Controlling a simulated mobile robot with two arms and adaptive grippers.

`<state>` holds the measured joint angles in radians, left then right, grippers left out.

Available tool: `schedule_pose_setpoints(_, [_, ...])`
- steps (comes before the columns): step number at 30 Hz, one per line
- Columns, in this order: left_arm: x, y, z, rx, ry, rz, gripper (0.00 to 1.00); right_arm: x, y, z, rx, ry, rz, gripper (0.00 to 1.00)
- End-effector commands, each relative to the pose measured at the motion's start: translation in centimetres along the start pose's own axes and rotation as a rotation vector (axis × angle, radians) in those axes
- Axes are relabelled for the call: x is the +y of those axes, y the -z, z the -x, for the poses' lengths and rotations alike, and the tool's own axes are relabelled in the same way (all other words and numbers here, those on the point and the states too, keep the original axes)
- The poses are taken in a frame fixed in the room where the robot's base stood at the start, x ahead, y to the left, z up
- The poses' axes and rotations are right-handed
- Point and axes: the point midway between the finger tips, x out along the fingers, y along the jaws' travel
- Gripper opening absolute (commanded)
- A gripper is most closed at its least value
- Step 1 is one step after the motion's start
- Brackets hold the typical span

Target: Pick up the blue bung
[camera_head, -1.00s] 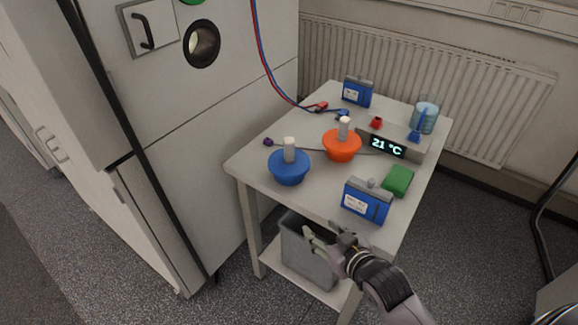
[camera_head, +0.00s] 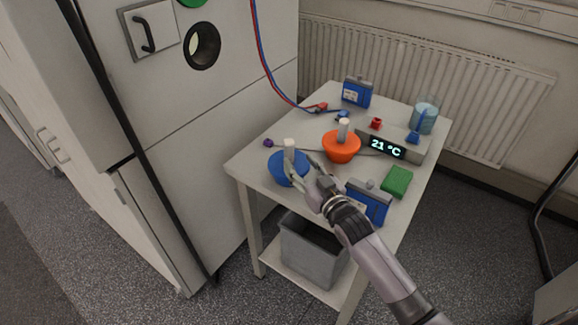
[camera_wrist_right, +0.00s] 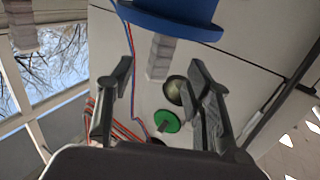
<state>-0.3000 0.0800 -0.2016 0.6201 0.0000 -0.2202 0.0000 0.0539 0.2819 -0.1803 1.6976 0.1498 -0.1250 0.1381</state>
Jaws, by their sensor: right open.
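The blue bung (camera_head: 279,167) is a round blue piece with a pale grey upright handle, standing near the left front corner of the small table. My right gripper (camera_head: 304,168) is open beside it, on its right and near side, and partly covers the bung. In the right wrist view the blue bung (camera_wrist_right: 178,14) is at the top, and its ribbed grey handle points down the picture. There the fingers of my right gripper (camera_wrist_right: 157,85) are spread on both sides of the handle's line, apart from it. My left gripper is not in view.
An orange bung (camera_head: 342,149) with a similar handle stands right of the blue one. A blue box (camera_head: 374,201), a green block (camera_head: 397,181) and a display unit (camera_head: 402,150) lie further right. A grey bin (camera_head: 309,256) stands on the lower shelf.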

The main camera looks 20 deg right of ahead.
Motion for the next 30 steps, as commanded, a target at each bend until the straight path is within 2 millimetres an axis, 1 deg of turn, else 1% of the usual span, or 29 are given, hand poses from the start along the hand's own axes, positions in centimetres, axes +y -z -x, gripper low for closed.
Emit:
schedule_pose_setpoints(1, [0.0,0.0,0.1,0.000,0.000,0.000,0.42,0.0,0.1,-0.7,0.001,0.000,0.000,0.47])
schedule_pose_setpoints(3, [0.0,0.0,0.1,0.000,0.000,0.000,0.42,0.0,0.0,-1.3,0.000,0.000,-0.001,0.47])
schedule_pose_setpoints(8, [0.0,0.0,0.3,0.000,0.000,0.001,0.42,0.0,0.1,-2.1,0.000,0.000,-0.001,0.47])
schedule_pose_setpoints(14, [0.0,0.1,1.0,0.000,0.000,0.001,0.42,-0.1,0.4,-4.9,0.001,0.000,0.000,0.47])
schedule_pose_setpoints(18, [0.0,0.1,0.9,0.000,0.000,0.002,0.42,-0.1,0.1,-6.4,-0.001,0.000,-0.001,0.47])
schedule_pose_setpoints(21, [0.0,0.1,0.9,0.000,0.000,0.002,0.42,-0.1,0.1,-6.8,-0.001,0.001,0.000,0.47])
schedule_pose_setpoints(27, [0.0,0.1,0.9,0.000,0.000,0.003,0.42,-0.1,0.1,-6.8,-0.001,0.001,0.000,0.47])
schedule_pose_setpoints(28, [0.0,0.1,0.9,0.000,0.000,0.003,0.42,-0.1,0.1,-6.8,-0.001,0.001,0.000,0.47])
schedule_pose_setpoints(30, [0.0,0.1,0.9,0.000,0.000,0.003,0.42,-0.1,0.1,-6.8,-0.001,0.000,0.000,0.42])
